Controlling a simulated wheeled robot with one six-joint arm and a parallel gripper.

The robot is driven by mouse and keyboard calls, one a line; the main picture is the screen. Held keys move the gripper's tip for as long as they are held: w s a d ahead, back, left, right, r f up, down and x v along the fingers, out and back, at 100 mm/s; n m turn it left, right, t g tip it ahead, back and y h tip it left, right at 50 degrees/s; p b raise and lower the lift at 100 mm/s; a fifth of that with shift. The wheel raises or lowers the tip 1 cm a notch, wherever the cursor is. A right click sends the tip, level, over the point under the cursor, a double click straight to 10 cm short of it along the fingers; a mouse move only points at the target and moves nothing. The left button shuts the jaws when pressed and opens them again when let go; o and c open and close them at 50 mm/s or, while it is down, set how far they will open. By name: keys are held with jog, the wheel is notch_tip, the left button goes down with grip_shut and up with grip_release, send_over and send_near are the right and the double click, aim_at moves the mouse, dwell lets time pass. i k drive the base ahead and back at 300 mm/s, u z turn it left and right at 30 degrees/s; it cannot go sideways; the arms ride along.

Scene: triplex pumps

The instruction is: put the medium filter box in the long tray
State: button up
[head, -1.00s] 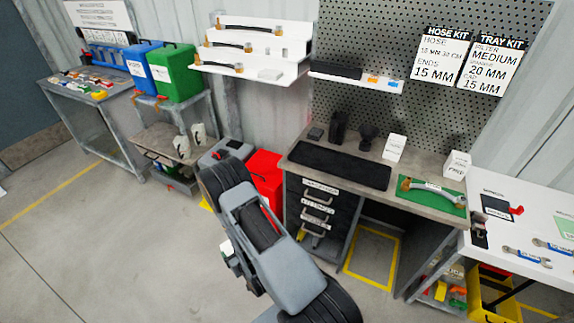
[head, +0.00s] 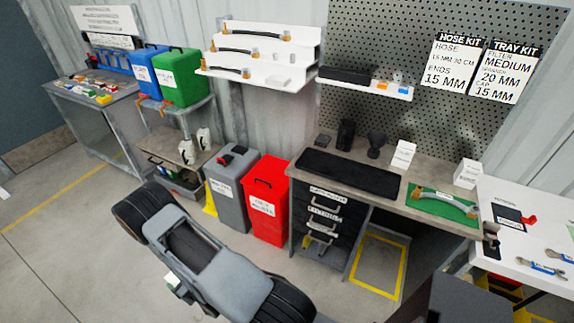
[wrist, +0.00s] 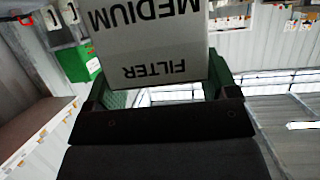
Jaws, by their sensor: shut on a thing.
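The medium filter box (wrist: 150,40) is a pale box with "FILTER" and "MEDIUM" printed upside down in the wrist view. A long black, shallow tray-like piece (head: 349,176) lies on the workbench in the head view. It looks empty, and I cannot tell whether it is a tray or a mat.
White boxes (head: 403,154) and dark items stand behind the black piece. A green mat (head: 430,201) with a hose lies to its right. A wall shelf (head: 365,87) hangs above. Red (head: 265,200) and grey bins (head: 231,190) stand left of the bench.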

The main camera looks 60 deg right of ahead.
aim_at(313, 160)
jog(key=z, duration=0.05)
jog(key=i, duration=2.15)
jog(key=z, duration=2.6)
